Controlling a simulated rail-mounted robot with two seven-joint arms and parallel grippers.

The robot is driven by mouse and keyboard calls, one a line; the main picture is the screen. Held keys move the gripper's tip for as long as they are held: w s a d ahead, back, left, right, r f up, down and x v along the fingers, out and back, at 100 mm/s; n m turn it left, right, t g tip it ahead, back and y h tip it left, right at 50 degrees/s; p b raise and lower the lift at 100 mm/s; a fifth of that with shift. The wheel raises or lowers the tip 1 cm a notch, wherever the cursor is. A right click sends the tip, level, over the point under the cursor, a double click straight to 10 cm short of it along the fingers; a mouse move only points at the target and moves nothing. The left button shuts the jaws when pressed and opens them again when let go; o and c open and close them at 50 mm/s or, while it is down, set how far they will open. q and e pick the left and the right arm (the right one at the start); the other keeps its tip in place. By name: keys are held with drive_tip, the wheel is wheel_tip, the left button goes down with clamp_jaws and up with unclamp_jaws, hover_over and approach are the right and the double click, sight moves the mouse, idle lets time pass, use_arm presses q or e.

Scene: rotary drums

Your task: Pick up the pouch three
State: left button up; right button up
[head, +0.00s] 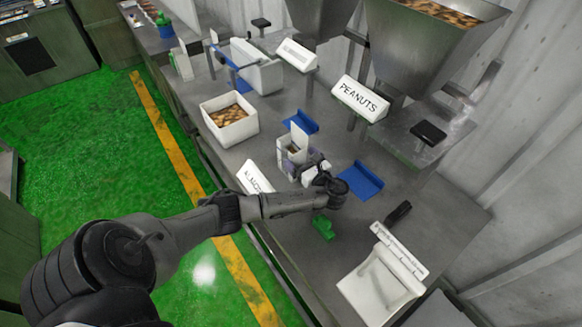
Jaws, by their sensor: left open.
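A small cluster of white and purple-grey packs (290,160) stands on the steel counter near the middle of the head view. These look like pouches, but I cannot tell which one is pouch three. My left arm reaches in from the lower left, and my left gripper (322,178) is at the right side of the cluster. The gripper is open. Its fingers are small and dark here, so I cannot tell whether they touch a pack. The arm's end hides part of the counter beside the packs. My right gripper is not in view.
A white bin of brown pieces (230,132) stands left of the packs. Blue scoops (361,181), a green object (323,228) and a white scale-like device (382,285) lie around. A PEANUTS sign (361,98) stands below a steel hopper (425,45).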

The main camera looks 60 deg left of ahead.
sight(285, 142)
use_arm(q)
drive_tip(key=shift+s+a, duration=0.15)
drive_tip(key=shift+a, duration=1)
drive_tip(key=shift+s+a, duration=0.1)
drive_tip(key=shift+a, duration=1)
drive_tip(key=shift+c, duration=0.4)
drive_tip(key=c, duration=1.4)
drive_tip(key=shift+c, duration=0.2)
